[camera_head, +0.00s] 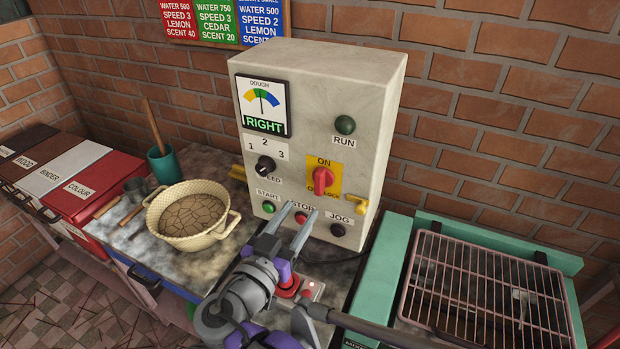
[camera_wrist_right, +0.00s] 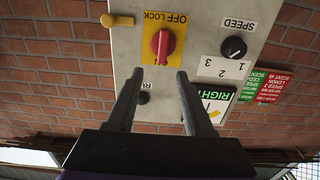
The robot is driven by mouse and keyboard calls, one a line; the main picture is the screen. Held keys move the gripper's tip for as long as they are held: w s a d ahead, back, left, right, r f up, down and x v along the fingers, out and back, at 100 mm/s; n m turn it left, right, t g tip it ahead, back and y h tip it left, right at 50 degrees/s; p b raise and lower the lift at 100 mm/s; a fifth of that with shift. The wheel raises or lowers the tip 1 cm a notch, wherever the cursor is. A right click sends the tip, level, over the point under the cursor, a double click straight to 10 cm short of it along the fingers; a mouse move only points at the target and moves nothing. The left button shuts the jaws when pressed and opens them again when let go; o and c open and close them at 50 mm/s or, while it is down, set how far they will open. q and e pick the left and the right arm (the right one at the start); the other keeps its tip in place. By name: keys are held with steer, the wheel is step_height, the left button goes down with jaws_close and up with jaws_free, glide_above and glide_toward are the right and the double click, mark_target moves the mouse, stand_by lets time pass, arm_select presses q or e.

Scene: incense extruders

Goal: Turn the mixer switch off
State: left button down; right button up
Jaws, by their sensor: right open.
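The mixer switch is a red rotary handle (camera_head: 323,180) on a yellow plate (camera_head: 324,163) on the front of the pale control box (camera_head: 372,100). The plate reads ON above and OFF LOCK below. The handle stands upright; which end is its pointer I cannot tell. The red handle (camera_wrist_right: 163,43) also shows in the upside-down right wrist view, just beyond the fingertips. My right gripper (camera_head: 298,213) is open and empty, below the switch in the head view, with its fingers toward the box. In the wrist view the gripper (camera_wrist_right: 160,73) has its fingers apart, not touching the handle.
START (camera_head: 269,206), red STOP (camera_head: 301,217) and JOG (camera_head: 338,229) buttons sit low on the box. A speed knob (camera_head: 265,165) is to the left. A basket-like bowl of dough (camera_head: 190,233) stands left; a wire rack (camera_head: 480,285) is at right. The RUN lamp (camera_head: 345,124) looks dark green.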

mark_target(317, 180)
steer(key=x, duration=0.7)
steer(key=p+x, duration=0.1)
steer(key=x, duration=0.2)
steer(key=shift+w+a+r, duration=0.15)
steer(key=shift+w, duration=0.2)
jaws_close()
